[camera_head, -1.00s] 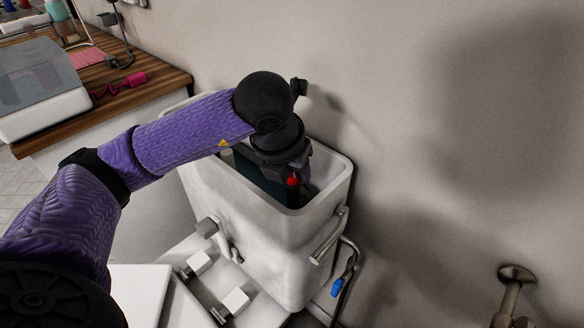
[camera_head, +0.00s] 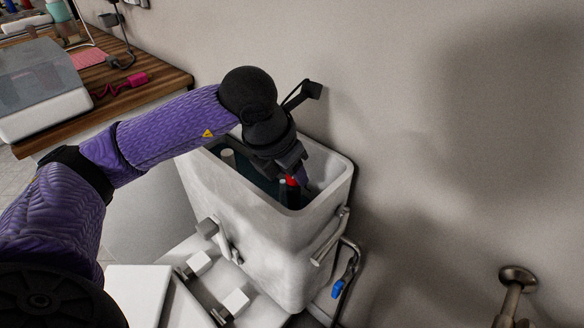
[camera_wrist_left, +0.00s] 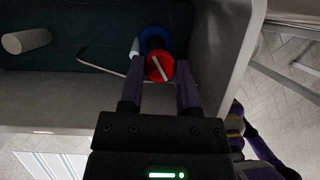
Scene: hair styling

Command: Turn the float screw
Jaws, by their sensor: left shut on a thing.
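The float screw (camera_wrist_left: 160,67) is a red round cap with a pale slot across it, inside the open white toilet tank (camera_head: 250,240). In the head view the red cap (camera_head: 291,181) shows just below my left gripper. My left gripper (camera_wrist_left: 160,85) reaches down into the tank, its two purple fingers on either side of the red cap, shut on it. The gripper (camera_head: 297,180) is tilted in the head view. A blue round part (camera_wrist_left: 157,38) sits just beyond the screw in the wrist view. My right gripper is not in view.
The tank walls stand close around the gripper, with dark water inside. A pale cylinder (camera_wrist_left: 27,41) stands in the tank. A wooden counter (camera_head: 150,82) with a pink item is at upper left. A pipe with a blue valve handle (camera_head: 338,288) is beside the tank.

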